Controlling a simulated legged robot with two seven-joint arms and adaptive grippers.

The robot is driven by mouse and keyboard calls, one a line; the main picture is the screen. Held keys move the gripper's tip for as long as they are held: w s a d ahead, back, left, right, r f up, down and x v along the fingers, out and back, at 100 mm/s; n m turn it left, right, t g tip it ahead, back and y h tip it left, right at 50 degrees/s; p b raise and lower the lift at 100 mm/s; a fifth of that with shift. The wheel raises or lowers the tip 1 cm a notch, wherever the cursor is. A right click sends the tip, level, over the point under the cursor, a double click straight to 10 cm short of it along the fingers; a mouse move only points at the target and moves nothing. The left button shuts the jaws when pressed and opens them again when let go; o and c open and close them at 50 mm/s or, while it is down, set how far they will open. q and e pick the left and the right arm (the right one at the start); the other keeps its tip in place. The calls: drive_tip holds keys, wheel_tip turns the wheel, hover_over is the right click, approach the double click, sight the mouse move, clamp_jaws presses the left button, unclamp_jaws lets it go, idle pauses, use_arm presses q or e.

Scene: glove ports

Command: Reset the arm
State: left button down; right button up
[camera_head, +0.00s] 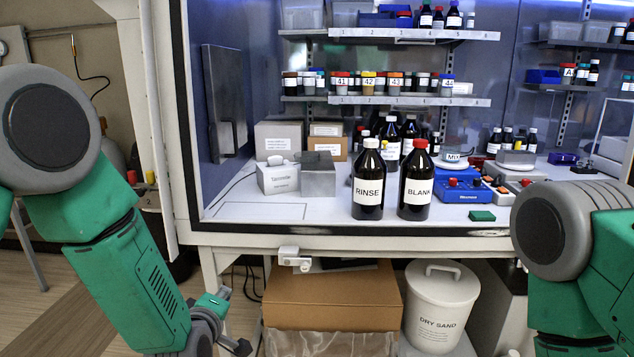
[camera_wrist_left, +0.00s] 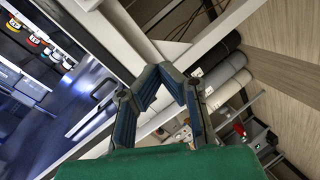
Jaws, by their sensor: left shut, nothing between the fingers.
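My left arm (camera_head: 130,255) comes in from the left and hangs down in front of the cabinet. My left gripper (camera_head: 236,345) is low at the bottom of the head view, below and in front of the cabinet's front edge. In the left wrist view the left gripper (camera_wrist_left: 161,78) has its fingertips together with nothing between them. My right arm (camera_head: 575,250) shows at the right edge, with its shoulder and upper link in view. My right gripper is out of view.
The RINSE bottle (camera_head: 368,185) and BLANK bottle (camera_head: 415,187) stand near the cabinet's front edge (camera_head: 340,241). Below are a brown box (camera_head: 330,298) and a white DRY SAND bucket (camera_head: 440,305). A cabinet post (camera_head: 160,120) rises beside my left arm.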

use_arm(q)
drive_tip(key=s+a+f+m+g, duration=0.2)
drive_tip(key=s+f+m+g, duration=0.1)
drive_tip(key=s+f, duration=0.5)
drive_tip(key=s+a+f+m+g, duration=0.3)
drive_tip(key=s+f+m, duration=0.1)
drive_tip(key=s+f, duration=0.35)
drive_tip(key=s+a+f+m+g, duration=0.2)
drive_tip(key=s+m+g, duration=0.1)
drive_tip(key=s, duration=0.9)
drive_tip(key=s+a+f+m+g, duration=0.2)
drive_tip(key=s+f+m+g, duration=0.1)
drive_tip(key=s, duration=0.9)
drive_tip(key=shift+s+a+m+g, duration=0.25)
drive_tip(key=shift+a+m+g, duration=0.15)
drive_tip(key=shift+g, duration=0.4)
